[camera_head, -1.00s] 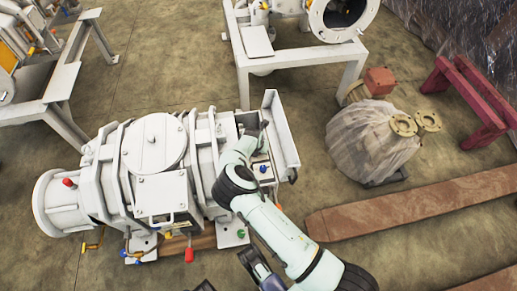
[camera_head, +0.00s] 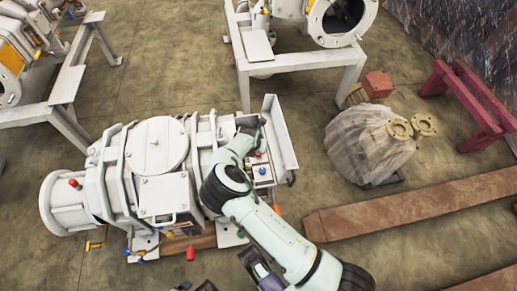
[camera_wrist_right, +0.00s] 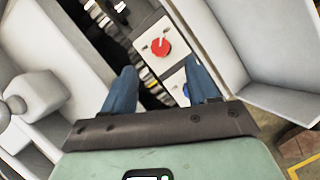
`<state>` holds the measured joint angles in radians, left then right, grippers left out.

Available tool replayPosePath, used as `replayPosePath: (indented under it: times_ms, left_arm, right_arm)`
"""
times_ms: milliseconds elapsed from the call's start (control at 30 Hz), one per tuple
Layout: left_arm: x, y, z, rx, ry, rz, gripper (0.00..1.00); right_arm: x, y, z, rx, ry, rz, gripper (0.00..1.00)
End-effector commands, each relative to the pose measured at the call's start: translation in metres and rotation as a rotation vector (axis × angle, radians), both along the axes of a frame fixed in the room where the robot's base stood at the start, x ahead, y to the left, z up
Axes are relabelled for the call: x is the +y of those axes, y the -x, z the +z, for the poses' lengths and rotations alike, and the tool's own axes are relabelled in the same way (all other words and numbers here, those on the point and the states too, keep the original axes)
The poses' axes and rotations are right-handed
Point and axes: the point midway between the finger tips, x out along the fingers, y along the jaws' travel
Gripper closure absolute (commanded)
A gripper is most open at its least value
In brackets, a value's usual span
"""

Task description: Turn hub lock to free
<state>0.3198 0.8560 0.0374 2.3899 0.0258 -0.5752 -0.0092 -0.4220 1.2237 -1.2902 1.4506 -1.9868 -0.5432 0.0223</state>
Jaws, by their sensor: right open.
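A red knob (camera_wrist_right: 161,47) with a pale pointer mark sits on a white panel (camera_wrist_right: 148,30) in the right wrist view. A blue knob (camera_wrist_right: 186,90) is on the panel below it, partly hidden by a finger. In the head view the red knob (camera_head: 258,155) and blue knob (camera_head: 262,173) show beside my right arm on the pump's right end. Neither knob carries a readable label. My right gripper (camera_wrist_right: 160,75) is open and empty, its two blue fingers apart, with the red knob ahead between their lines. I cannot see my left gripper.
The big white pump (camera_head: 156,150) lies left of my right arm. An upright white plate (camera_head: 280,132) stands close on the right of the knobs. A wrapped unit (camera_head: 365,150) and a wooden beam (camera_head: 420,205) lie to the right on open floor.

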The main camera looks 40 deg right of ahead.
Motion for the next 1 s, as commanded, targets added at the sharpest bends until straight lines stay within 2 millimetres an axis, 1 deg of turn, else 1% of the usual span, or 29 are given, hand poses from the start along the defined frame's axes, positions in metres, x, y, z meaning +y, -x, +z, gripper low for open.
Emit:
replayPosePath:
  times_ms: [33,100,200,333,467,733,800,867,967,1000]
  left_arm:
    - [-0.004,0.008,0.008,0.02,0.009,-0.008,0.15]
    - [-0.008,0.016,0.014,0.041,0.02,-0.017,0.15]
    - [-0.013,0.026,0.019,0.068,0.033,-0.028,0.15]
    - [-0.017,0.034,0.023,0.089,0.043,-0.036,0.15]
    - [-0.018,0.037,0.024,0.097,0.047,-0.039,0.15]
    - [-0.018,0.037,0.024,0.097,0.047,-0.039,0.15]
    - [-0.018,0.037,0.024,0.097,0.047,-0.039,0.15]
    - [-0.018,0.037,0.025,0.097,0.047,-0.039,0.15]
    - [-0.018,0.038,0.027,0.101,0.047,-0.04,0.15]
    - [-0.019,0.039,0.029,0.103,0.048,-0.04,0.15]
  right_arm:
    - [0.005,0.002,0.015,-0.002,-0.001,0.001,0.41]
    - [0.009,0.005,0.028,-0.003,-0.001,0.0,0.41]
    - [0.014,0.008,0.041,-0.002,0.0,0.001,0.41]
    - [0.017,0.011,0.05,0.0,0.0,0.001,0.41]
    - [0.018,0.012,0.052,0.001,-0.001,0.0,0.41]
    - [0.018,0.013,0.051,0.0,-0.002,-0.003,0.42]
    - [0.018,0.015,0.047,-0.008,-0.021,-0.025,0.42]
    - [0.018,0.02,0.039,-0.023,-0.055,-0.07,0.42]
    - [0.021,0.033,0.015,-0.074,-0.16,-0.219,0.42]
    - [0.022,0.04,0.004,-0.104,-0.215,-0.307,0.42]
